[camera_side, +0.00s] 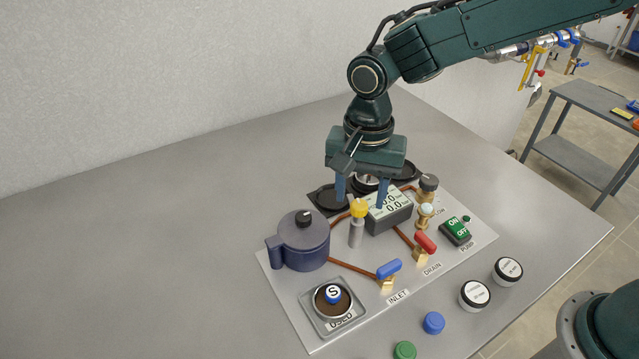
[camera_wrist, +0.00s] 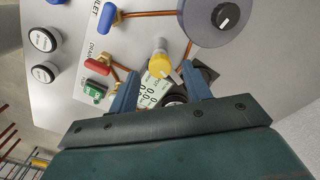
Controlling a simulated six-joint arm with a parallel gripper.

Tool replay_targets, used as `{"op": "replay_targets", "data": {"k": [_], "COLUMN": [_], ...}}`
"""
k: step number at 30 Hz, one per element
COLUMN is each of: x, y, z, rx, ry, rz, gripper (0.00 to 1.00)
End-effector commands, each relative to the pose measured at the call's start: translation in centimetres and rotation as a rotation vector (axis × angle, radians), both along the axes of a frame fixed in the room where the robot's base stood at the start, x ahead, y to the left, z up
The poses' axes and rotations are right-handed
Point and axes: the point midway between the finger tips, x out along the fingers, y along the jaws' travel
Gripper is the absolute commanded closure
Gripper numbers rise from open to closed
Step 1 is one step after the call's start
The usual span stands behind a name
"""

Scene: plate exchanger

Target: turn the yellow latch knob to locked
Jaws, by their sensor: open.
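The yellow latch knob (camera_side: 359,208) tops a short grey post (camera_side: 356,234) on the panel, between the dark blue round pot and the display box. In the wrist view the yellow knob (camera_wrist: 160,66) shows between and just beyond the fingers. My gripper (camera_side: 361,200) points down with its two blue fingers apart and empty. In the side view its fingertips are near the knob's height, one behind it to the left and one to the right in front of the display. I cannot tell whether they touch the knob. Its locked or unlocked position cannot be read.
The dark blue pot (camera_side: 305,240) stands left of the knob and the display box (camera_side: 388,211) right. The blue inlet valve (camera_side: 389,269), red drain valve (camera_side: 425,243) and green pump switch (camera_side: 456,231) lie nearer the front. Loose caps sit off the panel. The table's left side is clear.

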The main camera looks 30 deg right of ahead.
Motion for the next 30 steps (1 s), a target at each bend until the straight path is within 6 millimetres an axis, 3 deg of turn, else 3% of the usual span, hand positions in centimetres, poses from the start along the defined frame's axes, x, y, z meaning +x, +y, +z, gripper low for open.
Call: {"op": "replay_targets", "data": {"k": [6, 16, 17, 21, 24, 30], "x": [0.0, 0.0, 0.0, 0.0, 0.0, 0.0], "y": [0.0, 0.0, 0.0, 0.0, 0.0, 0.0], "z": [-1.6, -1.8, -1.8, -1.8, -1.8, -1.8], "rx": [-0.001, 0.0, 0.0, 0.0, 0.0, 0.0], "ry": [0.001, 0.0, 0.0, 0.0, 0.0, 0.0], "rz": [0.0, 0.0, 0.0, 0.0, 0.0, 0.007], "gripper": [0.52, 0.52, 0.53, 0.81, 0.96, 0.96]}}
